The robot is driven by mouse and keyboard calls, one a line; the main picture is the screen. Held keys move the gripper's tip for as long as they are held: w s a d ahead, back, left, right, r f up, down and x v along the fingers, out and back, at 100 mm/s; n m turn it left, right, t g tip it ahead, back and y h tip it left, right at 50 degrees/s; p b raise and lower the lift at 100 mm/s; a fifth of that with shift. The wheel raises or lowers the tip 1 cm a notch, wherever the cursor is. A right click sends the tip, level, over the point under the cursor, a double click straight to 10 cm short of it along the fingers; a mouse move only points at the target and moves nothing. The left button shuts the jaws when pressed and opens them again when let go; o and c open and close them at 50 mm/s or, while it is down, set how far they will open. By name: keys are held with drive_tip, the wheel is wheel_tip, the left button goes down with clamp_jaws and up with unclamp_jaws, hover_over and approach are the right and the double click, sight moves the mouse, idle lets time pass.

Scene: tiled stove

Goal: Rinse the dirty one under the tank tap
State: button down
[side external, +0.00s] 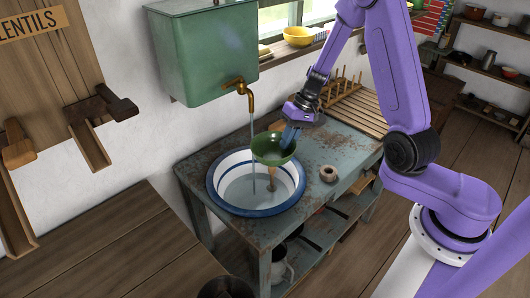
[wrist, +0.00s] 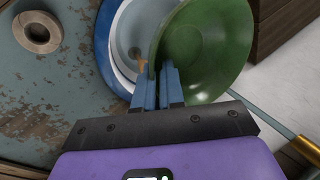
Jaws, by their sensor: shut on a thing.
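My gripper (side external: 290,136) is shut on the rim of a green bowl (side external: 273,150), held above the basin. In the wrist view my blue fingers (wrist: 171,84) pinch the near rim of the bowl (wrist: 208,45); its visible inside looks plain green. The tank (side external: 207,55) hangs on the wall. Its brass tap (side external: 240,86) lets a thin water stream (side external: 252,125) fall by the bowl's left edge; whether it touches the rim is unclear. A brown streak (side external: 271,180) shows below the bowl. The tap also shows in the wrist view (wrist: 306,150), apart from the bowl.
The white, blue-rimmed basin (side external: 213,190) sits in the worn stand (side external: 315,150). A ring-shaped object (side external: 328,173) lies to its right. A wooden rack (side external: 342,90) stands behind. A yellow bowl (side external: 298,36) is on the windowsill. A wooden table (side external: 120,240) is front left.

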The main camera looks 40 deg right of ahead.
drive_tip(key=s, duration=0.6)
drive_tip(key=shift+d, duration=0.4)
idle(1.2)
drive_tip(key=s+r, duration=0.4)
drive_tip(key=s, duration=0.1)
drive_tip(key=shift+d, duration=0.35)
idle(0.5)
